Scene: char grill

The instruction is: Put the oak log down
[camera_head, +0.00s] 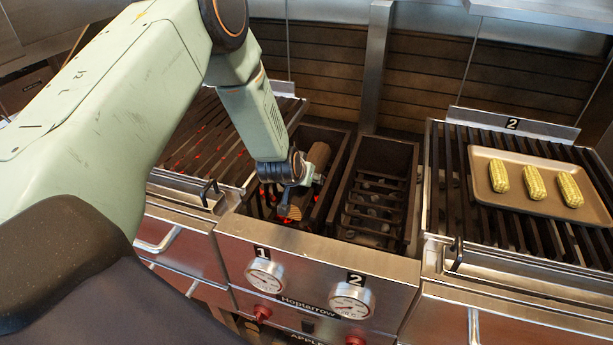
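The oak log (319,154) is a brown cylinder in the left firebox (337,146), lying lengthwise from front to back. My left gripper (302,193) reaches down into this firebox from above. Its fingers are on either side of the log and appear shut on it. The gripper hides the log's middle; the far end and part of the near end show. Red embers glow below and beside the log. I cannot tell whether the log rests on the firebox floor. My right gripper is not in view.
A second firebox (407,152) with a dark grate stands just right, without a log. The left grill (205,135) glows red. The right grill (440,185) bears a tray (483,187) with three corn cobs (535,182). Two gauges (352,302) sit on the front panel.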

